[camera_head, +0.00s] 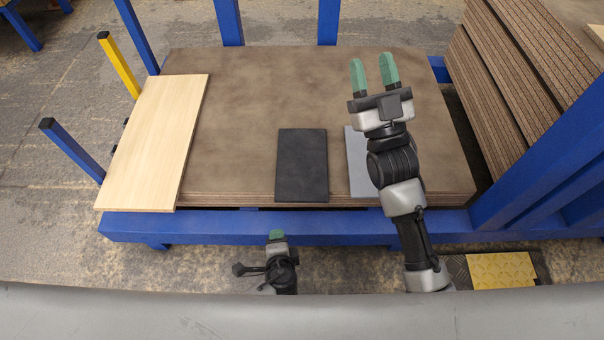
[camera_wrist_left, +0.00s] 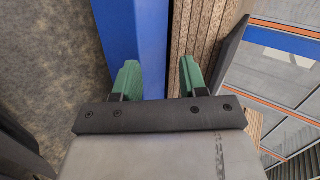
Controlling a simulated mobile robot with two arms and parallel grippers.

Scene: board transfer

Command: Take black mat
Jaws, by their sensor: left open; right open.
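The black mat (camera_head: 302,165) lies flat near the front edge of the brown board (camera_head: 240,110). In the left wrist view my left gripper (camera_wrist_left: 159,78) is open and empty, facing the blue beam and the board's layered edge (camera_wrist_left: 181,40). A dark slab edge (camera_wrist_left: 229,55) shows right of its fingers, perhaps the mat. My right gripper (camera_head: 375,72) is open and empty above the back right of the board.
A grey mat (camera_head: 357,165) lies right of the black mat, partly hidden by my right arm. A pale wooden board (camera_head: 155,145) lies at the left. Blue posts (camera_head: 73,147) and a yellow post (camera_head: 119,65) stand around. Stacked boards (camera_head: 520,70) stand right. The board's middle is clear.

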